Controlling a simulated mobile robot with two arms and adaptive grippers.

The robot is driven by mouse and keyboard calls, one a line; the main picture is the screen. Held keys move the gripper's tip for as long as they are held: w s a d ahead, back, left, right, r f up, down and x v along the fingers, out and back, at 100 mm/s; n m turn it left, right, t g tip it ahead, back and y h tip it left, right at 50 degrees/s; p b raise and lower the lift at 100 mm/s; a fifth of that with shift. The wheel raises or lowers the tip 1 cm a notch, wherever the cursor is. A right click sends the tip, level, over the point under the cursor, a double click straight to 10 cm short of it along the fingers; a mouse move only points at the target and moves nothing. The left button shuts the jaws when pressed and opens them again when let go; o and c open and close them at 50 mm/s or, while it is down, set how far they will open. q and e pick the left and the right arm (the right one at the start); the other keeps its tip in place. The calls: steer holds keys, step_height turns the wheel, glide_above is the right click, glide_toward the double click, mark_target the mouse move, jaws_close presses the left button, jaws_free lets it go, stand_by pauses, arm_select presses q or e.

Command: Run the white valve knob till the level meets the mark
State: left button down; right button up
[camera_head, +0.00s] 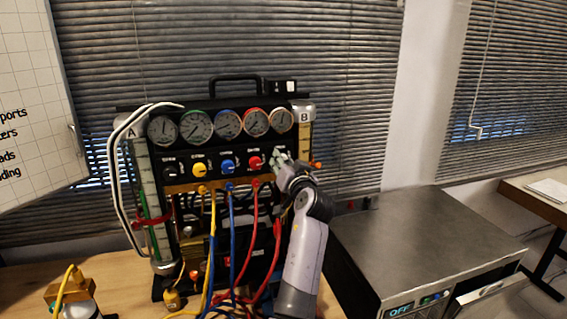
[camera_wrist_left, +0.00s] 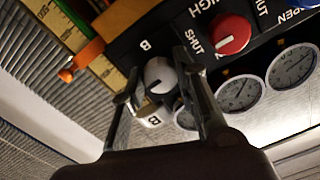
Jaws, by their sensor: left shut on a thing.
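The white valve knob (camera_wrist_left: 159,76) is at the right end of the knob row on the black gauge panel, beside a letter B. My left gripper (camera_wrist_left: 153,77) is shut on it, one finger on each side, and the fingers partly hide it. Sight tube B (camera_head: 305,135) stands at the panel's right edge with a yellowish scale. An orange pointer (camera_wrist_left: 83,58) sits across that scale in the wrist view. I cannot make out the liquid level in tube B. My right gripper is not in view.
Black, yellow (camera_head: 199,169), blue (camera_head: 227,166) and red (camera_head: 255,162) knobs line the panel below several round dials (camera_head: 228,124). Tube A (camera_head: 150,200) with a red clamp stands left. Coloured hoses hang in front. A metal-topped unit (camera_head: 430,240) stands right.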

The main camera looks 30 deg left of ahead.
arm_select(q)
steer(key=shift+r+m, duration=0.1)
steer(key=shift+m, duration=0.6)
steer(key=c, duration=1.2)
jaws_free()
steer(key=shift+c, duration=0.2)
step_height(320, 180, up, 10)
steer(key=shift+f, duration=0.1)
